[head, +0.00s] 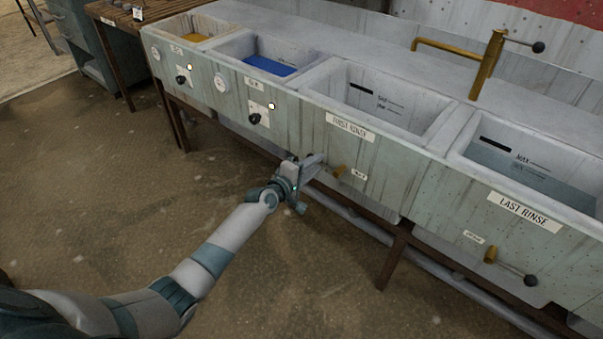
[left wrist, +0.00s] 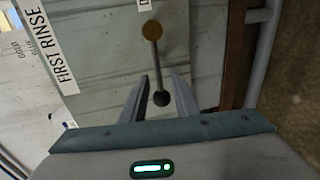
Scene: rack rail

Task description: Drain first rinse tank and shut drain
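The first rinse tank (head: 385,95) shows in the middle of the head view; its inside looks bare grey, with level marks on the back wall and no water that I can see. Its drain valve has a brass hub (head: 338,171) on the front panel. In the left wrist view a thin lever runs from the brass hub (left wrist: 152,30) to a black ball knob (left wrist: 161,98). My left gripper (head: 318,162) is at this lever. Its fingers (left wrist: 159,76) are open, one on each side of the lever and ball, with gaps showing. My right gripper is out of view.
The last rinse tank (head: 525,175) at right holds water and has its own drain lever (head: 510,267). Tanks with blue liquid (head: 270,65) and orange liquid (head: 190,37) stand at left. A brass tap (head: 488,65) rises behind. A pipe (left wrist: 262,50) runs below the tanks.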

